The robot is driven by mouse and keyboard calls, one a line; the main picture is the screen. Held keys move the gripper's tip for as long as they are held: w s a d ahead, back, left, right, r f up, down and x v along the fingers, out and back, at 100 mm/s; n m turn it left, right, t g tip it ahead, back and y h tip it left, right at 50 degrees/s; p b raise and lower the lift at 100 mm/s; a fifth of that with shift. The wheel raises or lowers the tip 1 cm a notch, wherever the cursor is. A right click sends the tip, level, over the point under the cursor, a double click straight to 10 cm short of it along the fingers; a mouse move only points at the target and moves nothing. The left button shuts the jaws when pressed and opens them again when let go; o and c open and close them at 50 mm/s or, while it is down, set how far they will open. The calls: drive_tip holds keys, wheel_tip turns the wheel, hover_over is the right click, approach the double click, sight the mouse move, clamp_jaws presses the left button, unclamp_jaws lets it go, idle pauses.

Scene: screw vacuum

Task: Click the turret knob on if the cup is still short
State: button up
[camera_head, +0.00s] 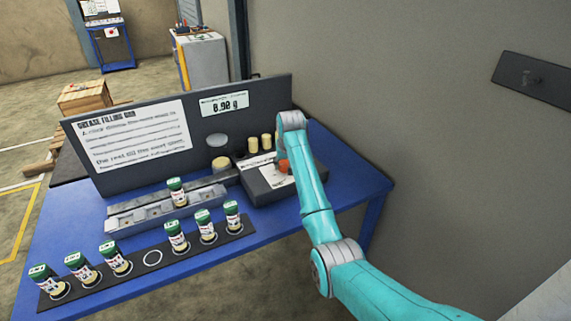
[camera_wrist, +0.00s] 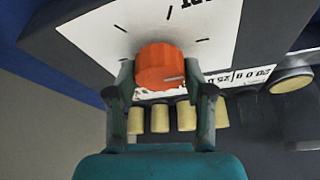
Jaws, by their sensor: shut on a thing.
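The orange turret knob (camera_wrist: 160,65) stands on a white dial plate with black tick marks in the wrist view. In the head view the knob (camera_head: 284,166) shows partly beside my arm, on the grey dispenser box. My gripper (camera_wrist: 163,88) is shut on the knob, one finger on each side. A cup with a green lid (camera_head: 176,190) stands upright on the metal rail left of the dispenser. The display (camera_head: 224,104) above reads about 0.90 g; its first digit is not sharp.
A dark strip (camera_head: 75,293) along the blue table's (camera_head: 160,282) front edge holds several green-lidded cups and one empty ringed spot (camera_head: 152,258). Several pale cylinders (camera_head: 253,145) stand behind the dispenser. An instruction board (camera_head: 132,137) backs the table. A wall rises at right.

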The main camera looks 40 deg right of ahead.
drive_tip(key=m+g, duration=0.1)
drive_tip(key=m, duration=0.2)
drive_tip(key=m+h, duration=0.1)
drive_tip(key=m, duration=0.2)
drive_tip(key=shift+w+a+g+h, duration=0.1)
drive_tip(key=shift+w+g+h, duration=0.05)
drive_tip(key=shift+g+h, duration=0.2)
drive_tip(key=shift+m+g+h, duration=0.15)
drive_tip(key=shift+m+g, duration=0.4)
drive_tip(key=shift+m, duration=0.8)
drive_tip(key=shift+m+g+h, duration=0.1)
drive_tip(key=shift+m+g, duration=0.4)
drive_tip(key=shift+m, duration=0.85)
drive_tip(key=o, duration=1.2)
drive_tip(key=shift+c, duration=0.2)
drive_tip(key=shift+r, duration=0.1)
drive_tip(key=v, duration=1.2)
